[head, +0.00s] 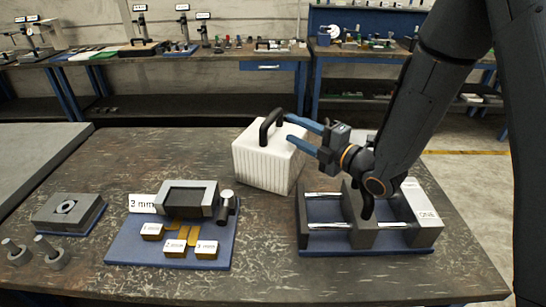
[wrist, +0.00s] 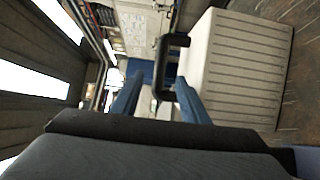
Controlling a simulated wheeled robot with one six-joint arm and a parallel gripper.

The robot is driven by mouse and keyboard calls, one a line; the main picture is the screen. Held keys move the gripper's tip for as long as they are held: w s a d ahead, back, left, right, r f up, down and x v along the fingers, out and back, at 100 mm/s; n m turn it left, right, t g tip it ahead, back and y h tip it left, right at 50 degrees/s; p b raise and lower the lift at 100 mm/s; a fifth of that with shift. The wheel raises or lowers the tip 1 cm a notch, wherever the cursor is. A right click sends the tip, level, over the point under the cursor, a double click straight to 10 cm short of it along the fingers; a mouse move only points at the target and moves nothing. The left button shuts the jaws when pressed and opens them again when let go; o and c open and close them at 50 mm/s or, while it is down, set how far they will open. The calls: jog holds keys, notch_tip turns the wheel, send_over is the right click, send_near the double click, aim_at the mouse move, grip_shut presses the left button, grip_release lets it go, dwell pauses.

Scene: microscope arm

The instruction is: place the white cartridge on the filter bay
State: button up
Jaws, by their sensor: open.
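The white cartridge (head: 262,163) is a ribbed white block with a black handle (head: 268,130) on top. It stands upright on the table, behind the middle. My gripper (head: 290,129) is open, its two blue fingers pointing left at the handle from the right. In the wrist view, the handle (wrist: 164,62) is just ahead of and between the fingertips (wrist: 157,84), with the cartridge body (wrist: 235,70) to the right; contact cannot be told. A grey two-compartment frame on a blue base (head: 340,243), likely the filter bay, stands at right, partly hidden by my arm.
A blue board (head: 130,250) with a grey block, brass pieces and "mm" labels lies left of centre. A grey block with a ring (head: 68,212) and metal pegs (head: 50,253) are at far left. The table's front middle is clear. Benches stand behind.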

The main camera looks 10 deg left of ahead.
aim_at(275, 120)
jog(key=shift+p+x, duration=1.25)
jog(key=shift+x, duration=2.65)
jog(key=shift+s, duration=0.1)
grip_shut()
